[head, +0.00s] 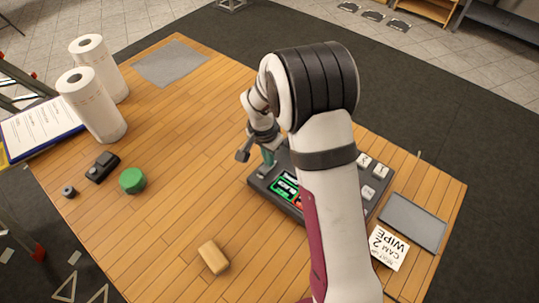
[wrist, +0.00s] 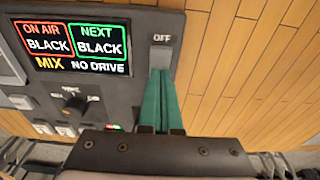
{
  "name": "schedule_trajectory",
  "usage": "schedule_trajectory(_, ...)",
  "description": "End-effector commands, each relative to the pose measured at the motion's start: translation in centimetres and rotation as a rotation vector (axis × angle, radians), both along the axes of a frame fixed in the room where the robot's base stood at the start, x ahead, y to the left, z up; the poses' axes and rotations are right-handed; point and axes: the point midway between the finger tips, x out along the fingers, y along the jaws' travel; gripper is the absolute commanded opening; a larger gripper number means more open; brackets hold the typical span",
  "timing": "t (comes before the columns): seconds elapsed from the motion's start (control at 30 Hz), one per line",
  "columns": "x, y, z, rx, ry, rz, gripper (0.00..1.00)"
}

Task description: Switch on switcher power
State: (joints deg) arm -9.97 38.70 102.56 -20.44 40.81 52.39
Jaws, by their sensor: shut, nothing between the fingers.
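The switcher is a dark grey console (head: 258,184) on the wooden table, partly hidden behind my arm in the head view. In the wrist view its panel (wrist: 145,20) fills the left side. Its screen (wrist: 75,47) reads ON AIR BLACK, NEXT BLACK, MIX and NO DRIVE. A light grey power switch (wrist: 160,58) sits at the panel's right edge, under the label OFF. My gripper (wrist: 160,76) has teal fingers, shut and empty, with the tips at the lower end of the switch. I cannot tell whether they touch. In the head view my gripper (head: 267,164) is over the console's left end.
A card (head: 388,248) reading CAM 2 WIPE and a grey plate (head: 413,222) lie right of the console. A tan block (head: 213,257), a green round object (head: 132,181), a black device (head: 102,167) and paper rolls (head: 92,105) stand left. Bare table lies between.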

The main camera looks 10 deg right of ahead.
Motion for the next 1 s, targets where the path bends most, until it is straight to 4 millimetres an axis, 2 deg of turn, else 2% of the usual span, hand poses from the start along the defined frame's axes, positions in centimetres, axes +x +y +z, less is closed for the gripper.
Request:
schedule_trajectory(0.47, -0.6, 0.6, 0.3, 0.0, 0.0, 0.001, 0.0)
schedule_trajectory(0.57, -0.5, 0.6, 1.1, 0.0, -0.003, 0.0, 0.0)
schedule_trajectory(0.67, -0.3, 0.4, 3.0, 0.001, -0.006, 0.0, 0.0)
schedule_trajectory(1.0, 0.4, -0.3, 11.1, 0.0, -0.004, 0.0, 0.0)
